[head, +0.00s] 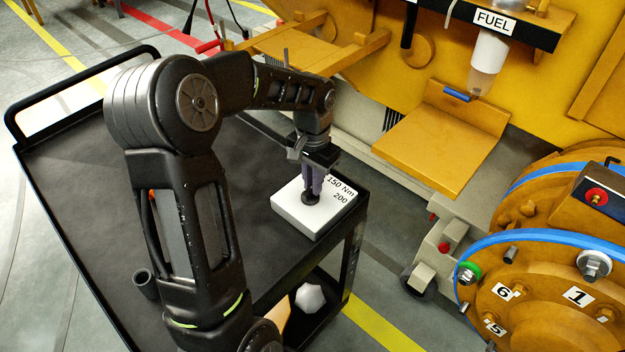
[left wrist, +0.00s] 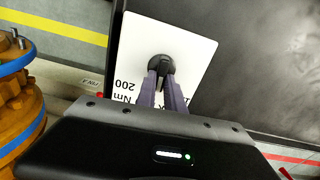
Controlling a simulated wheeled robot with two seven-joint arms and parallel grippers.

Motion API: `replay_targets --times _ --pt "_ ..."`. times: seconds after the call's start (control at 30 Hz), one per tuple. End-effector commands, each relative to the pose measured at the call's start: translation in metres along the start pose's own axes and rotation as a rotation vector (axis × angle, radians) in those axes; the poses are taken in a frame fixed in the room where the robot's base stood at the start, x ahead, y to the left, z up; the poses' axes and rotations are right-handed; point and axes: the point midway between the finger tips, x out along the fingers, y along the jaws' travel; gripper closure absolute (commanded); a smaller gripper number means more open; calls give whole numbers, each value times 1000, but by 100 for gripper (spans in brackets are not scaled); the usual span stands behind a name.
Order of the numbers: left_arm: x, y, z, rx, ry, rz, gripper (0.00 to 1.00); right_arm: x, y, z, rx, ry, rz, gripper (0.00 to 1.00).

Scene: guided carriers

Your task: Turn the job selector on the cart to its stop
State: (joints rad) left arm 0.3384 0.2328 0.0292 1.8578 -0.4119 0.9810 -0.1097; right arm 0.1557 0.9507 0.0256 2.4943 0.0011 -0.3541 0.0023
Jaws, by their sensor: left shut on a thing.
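The job selector is a black round knob (left wrist: 160,66) on a white box (head: 290,218) that lies on the black cart (head: 75,185) near its right corner. Black print on the box reads "150 Nm" and "200". My left gripper (head: 311,196) points down over the box, its two grey fingers shut on the knob. The left wrist view shows the fingertips (left wrist: 161,78) at the knob, with the white plate (left wrist: 190,45) around it. The fingers cover part of the knob and some print, so its pointing direction is unclear. My right gripper is not in view.
A yellow machine with a "FUEL" label (head: 494,20) and a ledge (head: 440,140) stands behind the cart. Orange wheels with blue rims (head: 540,290) and numbered labels are at the right. A white object (head: 310,297) lies on the cart's lower shelf.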

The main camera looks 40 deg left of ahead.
Motion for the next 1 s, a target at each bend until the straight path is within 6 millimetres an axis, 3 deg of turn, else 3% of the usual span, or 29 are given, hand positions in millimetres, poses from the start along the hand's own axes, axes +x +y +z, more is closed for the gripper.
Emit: replay_targets --times 0.23,0.27,0.53,0.83,1.0 --pt "-1 1 0 75 -1 0 100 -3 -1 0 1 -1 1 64" --pt "0 0 0 69 0 0 85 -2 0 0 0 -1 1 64" --pt "0 0 0 66 0 0 63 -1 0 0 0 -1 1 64" --pt "-1 1 0 66 0 0 62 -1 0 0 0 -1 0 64" --pt "-14 0 -1 66 2 -2 62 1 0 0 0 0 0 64"
